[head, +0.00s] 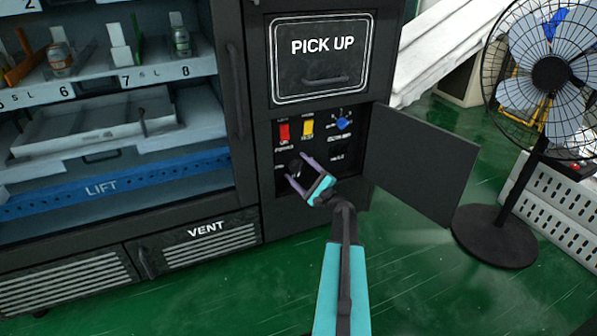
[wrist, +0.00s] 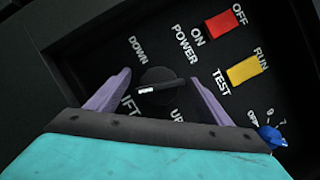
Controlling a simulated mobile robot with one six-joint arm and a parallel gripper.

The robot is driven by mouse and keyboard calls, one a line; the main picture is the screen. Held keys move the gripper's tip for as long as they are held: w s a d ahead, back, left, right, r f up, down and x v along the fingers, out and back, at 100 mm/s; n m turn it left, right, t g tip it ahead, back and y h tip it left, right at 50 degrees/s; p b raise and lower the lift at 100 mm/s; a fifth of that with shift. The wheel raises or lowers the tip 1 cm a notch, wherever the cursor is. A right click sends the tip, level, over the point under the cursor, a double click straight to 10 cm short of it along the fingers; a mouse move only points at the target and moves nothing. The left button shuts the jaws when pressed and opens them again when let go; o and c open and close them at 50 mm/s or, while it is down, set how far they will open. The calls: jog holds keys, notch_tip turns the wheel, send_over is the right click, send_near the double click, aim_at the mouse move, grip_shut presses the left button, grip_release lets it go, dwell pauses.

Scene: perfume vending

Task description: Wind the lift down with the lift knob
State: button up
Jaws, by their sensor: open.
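The black lift knob (wrist: 160,90) is in the wrist view, between the DOWN and UP labels, with the LIFT label partly hidden by my gripper. Its white pointer line lies nearly level in that view. My gripper (wrist: 160,77) is open, with one purple finger on each side of the knob. I cannot tell whether either finger touches it. In the head view my gripper (head: 297,168) is at the control panel, and the dark knob is hard to make out between the fingers. The lift (head: 60,197), a blue strip marked LIFT, sits low inside the machine.
A red power switch (wrist: 226,22), yellow run/test switch (wrist: 243,70) and blue dial (wrist: 271,137) are close to the knob. The open panel door (head: 420,165) stands right of my arm. A fan (head: 495,235) is farther right. The green floor in front is clear.

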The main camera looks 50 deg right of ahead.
jog(key=c, duration=1)
jog(key=shift+c, duration=0.2)
jog(key=shift+n, duration=0.5)
jog(key=n+g+y+b, duration=0.1)
jog(key=n, duration=0.3)
jog(key=shift+g+b, duration=0.3)
jog(key=shift+b, duration=0.05)
jog(key=n+g+b, duration=0.1)
jog(key=n, duration=0.3)
jog(key=shift+f+g+b, duration=0.1)
jog(key=shift+g+b, duration=0.25)
jog(key=shift+g, duration=0.05)
jog(key=n+g+b, duration=0.1)
jog(key=n+b, duration=0.1)
jog(key=n, duration=0.2)
jog(key=shift+s+g, duration=0.1)
jog(key=shift+g, duration=0.2)
jog(key=n+g+h+b, duration=0.1)
jog(key=n, duration=0.2)
jog(key=shift+h+b, duration=0.3)
jog(key=shift+b, duration=0.1)
jog(key=shift+g, duration=0.3)
